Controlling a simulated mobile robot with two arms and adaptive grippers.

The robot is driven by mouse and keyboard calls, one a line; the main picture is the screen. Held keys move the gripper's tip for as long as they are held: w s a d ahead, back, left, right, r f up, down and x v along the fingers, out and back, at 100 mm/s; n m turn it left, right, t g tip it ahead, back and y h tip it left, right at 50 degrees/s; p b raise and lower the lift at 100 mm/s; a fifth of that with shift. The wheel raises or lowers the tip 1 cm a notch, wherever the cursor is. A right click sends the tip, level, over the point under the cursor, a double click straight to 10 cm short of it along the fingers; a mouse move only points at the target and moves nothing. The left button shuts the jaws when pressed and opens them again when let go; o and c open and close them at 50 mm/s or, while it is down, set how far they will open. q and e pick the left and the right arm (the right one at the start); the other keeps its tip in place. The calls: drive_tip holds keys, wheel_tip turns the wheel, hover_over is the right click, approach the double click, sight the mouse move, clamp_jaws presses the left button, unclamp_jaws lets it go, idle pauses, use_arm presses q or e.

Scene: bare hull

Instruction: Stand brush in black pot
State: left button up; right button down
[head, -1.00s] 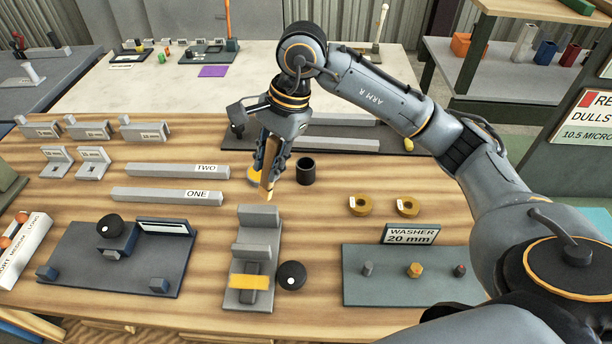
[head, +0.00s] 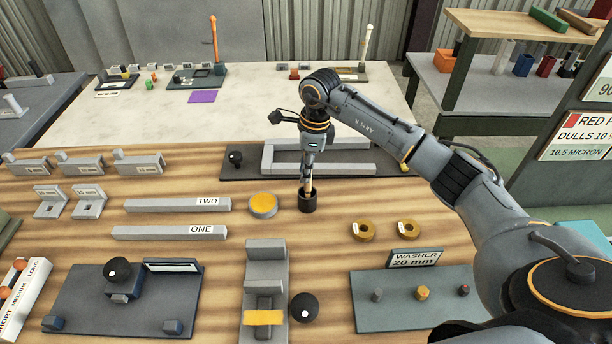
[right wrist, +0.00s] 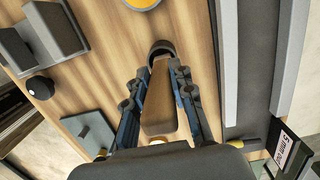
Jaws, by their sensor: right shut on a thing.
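The black pot (head: 307,203) stands on the wooden bench, just in front of the long dark plate. My right gripper (head: 308,178) is directly above the pot, pointing down. It is shut on the brush (right wrist: 160,105), a wooden-handled piece whose lower end shows just over or inside the pot mouth in the head view. In the right wrist view the brush lies between both fingers and reaches toward the pot (right wrist: 161,48). The pot's inside is mostly hidden by the brush, so I cannot tell how deep the tip is. My left gripper is not in view.
A yellow-topped round tin (head: 263,206) stands left of the pot. Behind is a dark plate with grey bars (head: 330,168). A grey stepped block (head: 265,275) and a black ball knob (head: 304,307) are in front. Two brass rings (head: 362,231) lie to the right.

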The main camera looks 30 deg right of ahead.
wheel_tip(320, 180, down, 3)
drive_tip(key=shift+f+p, duration=0.1)
drive_tip(key=shift+p, duration=0.4)
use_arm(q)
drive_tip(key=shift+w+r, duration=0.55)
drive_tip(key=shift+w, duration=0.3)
use_arm(e)
drive_tip(key=shift+f, duration=0.1)
drive_tip(key=shift+f+b, duration=0.15)
drive_tip(key=shift+b, duration=0.15)
drive_tip(key=c, duration=1.1)
unclamp_jaws()
drive_tip(key=shift+c, duration=0.2)
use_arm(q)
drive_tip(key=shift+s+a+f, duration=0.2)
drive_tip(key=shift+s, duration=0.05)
